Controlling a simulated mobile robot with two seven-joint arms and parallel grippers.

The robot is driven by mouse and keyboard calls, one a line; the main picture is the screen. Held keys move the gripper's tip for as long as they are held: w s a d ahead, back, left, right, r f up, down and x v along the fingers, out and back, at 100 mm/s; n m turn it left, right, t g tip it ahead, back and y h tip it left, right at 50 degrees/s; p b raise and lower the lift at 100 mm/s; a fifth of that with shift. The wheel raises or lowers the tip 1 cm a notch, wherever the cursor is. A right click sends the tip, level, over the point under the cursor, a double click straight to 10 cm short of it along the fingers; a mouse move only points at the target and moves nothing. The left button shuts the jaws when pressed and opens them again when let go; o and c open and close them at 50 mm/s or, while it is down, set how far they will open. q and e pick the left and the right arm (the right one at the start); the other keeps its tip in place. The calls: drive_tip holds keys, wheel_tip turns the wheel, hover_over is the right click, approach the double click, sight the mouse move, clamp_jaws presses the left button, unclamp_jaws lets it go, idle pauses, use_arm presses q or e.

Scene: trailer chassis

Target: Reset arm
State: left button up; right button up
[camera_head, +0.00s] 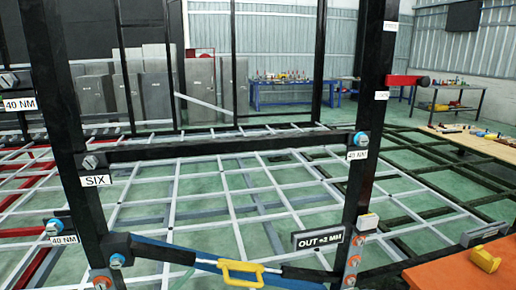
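Neither of my grippers and no part of my arms shows clearly in the head view. A black upright frame stands close in front of me, with a left post (62,110), a right post (373,100) and a black crossbar (225,147) between them. Bolts and white labels such as "SIX" and "40 NM" are on the posts. A yellow handle (241,272) sits on the low blue and black bar at the bottom centre.
An orange tabletop (455,275) is at the lower right, with a yellow object (485,259) on it. A white lattice (230,190) lies behind the frame over a green floor. A blue workbench (283,84) and a wooden-topped bench (475,145) stand farther back.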

use_arm(q)
drive_tip(key=s+a+f+n+g+y, duration=0.1)
drive_tip(key=s+f+n+g+y, duration=0.2)
drive_tip(key=s+f+n, duration=0.3)
drive_tip(key=s+a+f+n+g+y, duration=0.2)
drive_tip(key=s+f+n+g+y, duration=0.2)
drive_tip(key=s+f, duration=1.2)
wheel_tip(320, 180, down, 4)
drive_tip(key=n+y, duration=0.1)
drive_tip(key=n, duration=0.1)
drive_tip(key=shift+s+a+f+n+g+y, duration=0.2)
drive_tip(key=shift+s+n+g+y, duration=0.1)
drive_tip(key=shift+s+n, duration=0.1)
